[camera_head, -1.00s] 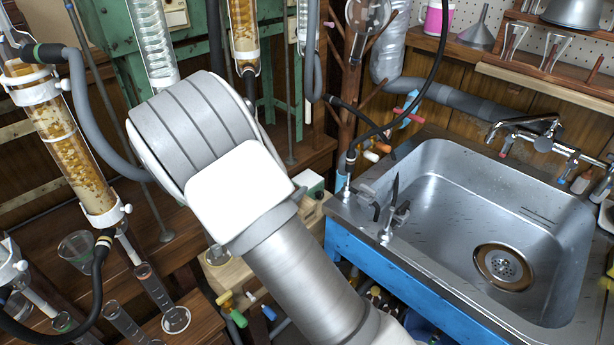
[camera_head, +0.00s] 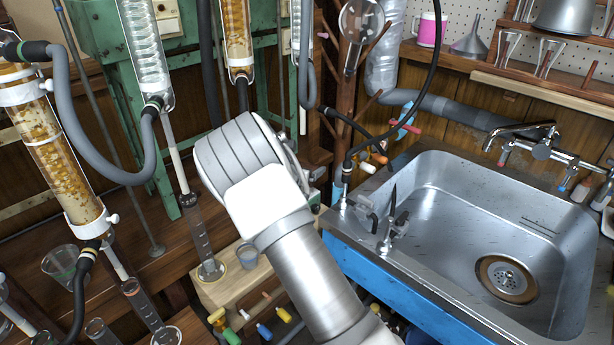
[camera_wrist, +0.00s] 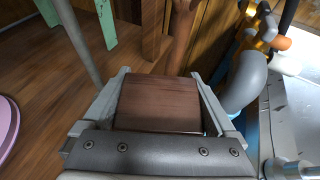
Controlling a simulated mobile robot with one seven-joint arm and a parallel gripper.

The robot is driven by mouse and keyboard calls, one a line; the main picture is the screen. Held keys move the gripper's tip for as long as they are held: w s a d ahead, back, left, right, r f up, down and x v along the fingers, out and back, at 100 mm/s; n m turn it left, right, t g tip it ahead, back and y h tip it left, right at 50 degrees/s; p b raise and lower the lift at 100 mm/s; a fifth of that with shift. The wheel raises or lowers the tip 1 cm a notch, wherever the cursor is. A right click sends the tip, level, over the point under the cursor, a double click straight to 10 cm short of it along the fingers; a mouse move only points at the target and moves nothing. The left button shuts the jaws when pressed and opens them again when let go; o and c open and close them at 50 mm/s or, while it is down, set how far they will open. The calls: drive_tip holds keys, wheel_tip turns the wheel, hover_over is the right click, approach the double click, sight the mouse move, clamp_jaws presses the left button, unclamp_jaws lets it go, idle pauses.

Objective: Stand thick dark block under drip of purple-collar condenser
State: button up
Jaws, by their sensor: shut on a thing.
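My gripper (camera_wrist: 158,76) is shut on a thick dark brown wooden block (camera_wrist: 160,102), which sits between its two fingers in the wrist view. In the head view my arm hides the gripper and the block. A coil condenser (camera_head: 142,50) hangs at the upper left, with a grey hose at its lower end and a drip tube below. A graduated cylinder (camera_head: 203,245) stands under that tube on a pale wooden block. Amber-packed columns (camera_head: 62,165) hang at the left and top centre. I cannot make out a purple collar on any of them.
A steel sink (camera_head: 450,220) with a blue front fills the right. More cylinders (camera_head: 140,303) and a glass beaker (camera_head: 66,262) stand at the lower left. A lilac round thing (camera_wrist: 8,125) shows at the wrist view's left edge. Hoses and thin rods cross the left side.

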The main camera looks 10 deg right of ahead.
drive_tip(key=shift+f, duration=0.95)
drive_tip(key=shift+f, duration=0.1)
